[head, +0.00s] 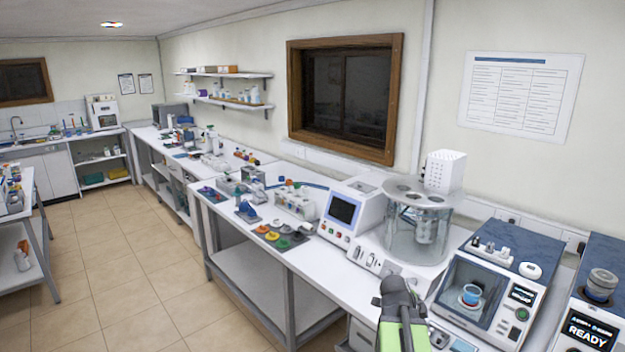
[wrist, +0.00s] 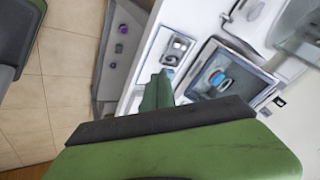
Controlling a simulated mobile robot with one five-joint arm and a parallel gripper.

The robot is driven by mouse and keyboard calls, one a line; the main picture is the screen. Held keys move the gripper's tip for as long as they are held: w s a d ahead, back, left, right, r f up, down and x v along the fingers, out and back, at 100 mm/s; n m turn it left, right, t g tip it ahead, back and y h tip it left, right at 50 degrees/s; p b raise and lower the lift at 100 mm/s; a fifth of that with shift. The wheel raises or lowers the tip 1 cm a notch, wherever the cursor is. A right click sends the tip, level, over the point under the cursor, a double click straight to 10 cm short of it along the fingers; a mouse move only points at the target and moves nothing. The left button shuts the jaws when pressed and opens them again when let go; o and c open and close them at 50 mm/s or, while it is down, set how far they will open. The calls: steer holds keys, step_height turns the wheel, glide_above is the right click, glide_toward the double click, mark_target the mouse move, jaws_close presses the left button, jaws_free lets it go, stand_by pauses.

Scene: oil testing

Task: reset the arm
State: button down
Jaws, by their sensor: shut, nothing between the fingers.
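My gripper (wrist: 158,88) shows in the wrist view as green and dark grey parts, with its narrow green tip pointing up in the picture. It is shut with nothing held. In the head view, my green and dark grey arm end (head: 398,305) rises from the bottom edge, in front of the workbench (head: 330,260). The fingertips are hard to make out there. The arm end is to the left of a white instrument with a window (head: 485,290), which holds a blue-banded cup (head: 471,294).
A glass bath (head: 413,232) and a white instrument with a screen (head: 346,212) stand behind my arm end. A second instrument (head: 592,325) reading READY is at the right edge. The tiled floor (head: 120,270) left of the bench is open.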

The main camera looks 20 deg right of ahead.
steer(key=w+a+f+n+t+y+b, duration=0.1)
steer(key=w+a+f+n+y+b, duration=0.3)
steer(key=a, duration=1)
steer(key=w+a+f+n+h+p, duration=0.1)
steer(key=w+a+f+n, duration=0.35)
steer(key=a, duration=0.85)
steer(key=s+a+n+g+y+b, duration=0.1)
steer(key=s+a+n+y, duration=0.2)
steer(key=a+n, duration=1.1)
steer(key=shift+s+a+f+n+g+y, duration=0.2)
steer(key=shift+n+g+y, duration=0.15)
steer(key=shift+n, duration=0.9)
